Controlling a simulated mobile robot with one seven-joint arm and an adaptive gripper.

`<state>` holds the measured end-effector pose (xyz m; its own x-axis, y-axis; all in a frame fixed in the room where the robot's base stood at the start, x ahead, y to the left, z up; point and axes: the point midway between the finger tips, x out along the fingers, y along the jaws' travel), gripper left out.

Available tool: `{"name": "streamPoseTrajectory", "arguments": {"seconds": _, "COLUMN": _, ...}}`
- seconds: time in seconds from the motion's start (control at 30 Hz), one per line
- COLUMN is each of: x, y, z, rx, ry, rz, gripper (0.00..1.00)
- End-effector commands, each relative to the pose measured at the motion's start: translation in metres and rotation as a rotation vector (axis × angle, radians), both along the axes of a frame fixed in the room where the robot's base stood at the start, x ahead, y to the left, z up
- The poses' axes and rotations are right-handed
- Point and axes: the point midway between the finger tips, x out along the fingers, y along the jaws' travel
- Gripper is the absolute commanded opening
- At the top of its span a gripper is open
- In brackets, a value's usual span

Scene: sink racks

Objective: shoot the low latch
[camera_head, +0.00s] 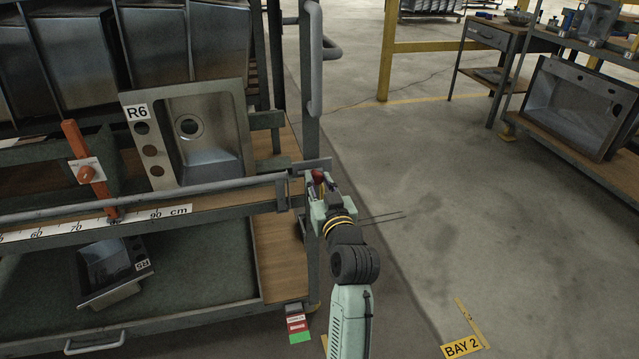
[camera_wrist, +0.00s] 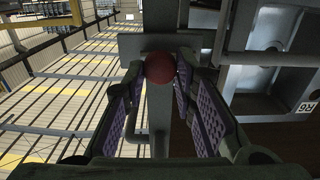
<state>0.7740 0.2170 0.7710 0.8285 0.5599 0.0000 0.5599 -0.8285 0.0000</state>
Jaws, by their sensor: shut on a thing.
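The low latch shows as a red ball knob (camera_wrist: 160,68) on a grey metal bar at the rack's upright post. In the head view the red knob (camera_head: 317,174) sits at the right end of the long horizontal rail (camera_head: 200,189). My gripper (camera_wrist: 158,80) is shut on the red knob, with its two purple-padded fingers on either side of it. In the head view my gripper (camera_head: 318,185) is at the rack's right front corner. The fingers hide part of the latch's bar and catch.
A steel sink marked R6 (camera_head: 168,160) leans on the rack shelf left of my gripper. An orange upright stop (camera_head: 90,172) stands by the centimetre scale (camera_head: 100,222). Another sink (camera_head: 112,268) lies on the lower tray. Open floor (camera_head: 440,210) lies to the right.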

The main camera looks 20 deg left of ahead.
Motion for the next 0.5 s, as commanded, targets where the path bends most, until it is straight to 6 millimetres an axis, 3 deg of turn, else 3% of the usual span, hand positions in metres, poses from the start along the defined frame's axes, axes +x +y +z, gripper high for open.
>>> {"name": "streamPoseTrajectory", "arguments": {"seconds": 0.1, "x": -0.002, "y": 0.003, "z": 0.0, "rx": -0.002, "ry": 0.001, "rz": 0.001, "gripper": 0.0}}
{"name": "streamPoseTrajectory", "arguments": {"seconds": 0.3, "x": -0.019, "y": 0.029, "z": 0.001, "rx": -0.003, "ry": 0.002, "rz": 0.004, "gripper": 0.0}}
{"name": "streamPoseTrajectory", "arguments": {"seconds": 0.5, "x": -0.023, "y": 0.033, "z": 0.0, "rx": 0.0, "ry": 0.0, "rz": 0.002, "gripper": 0.0}}
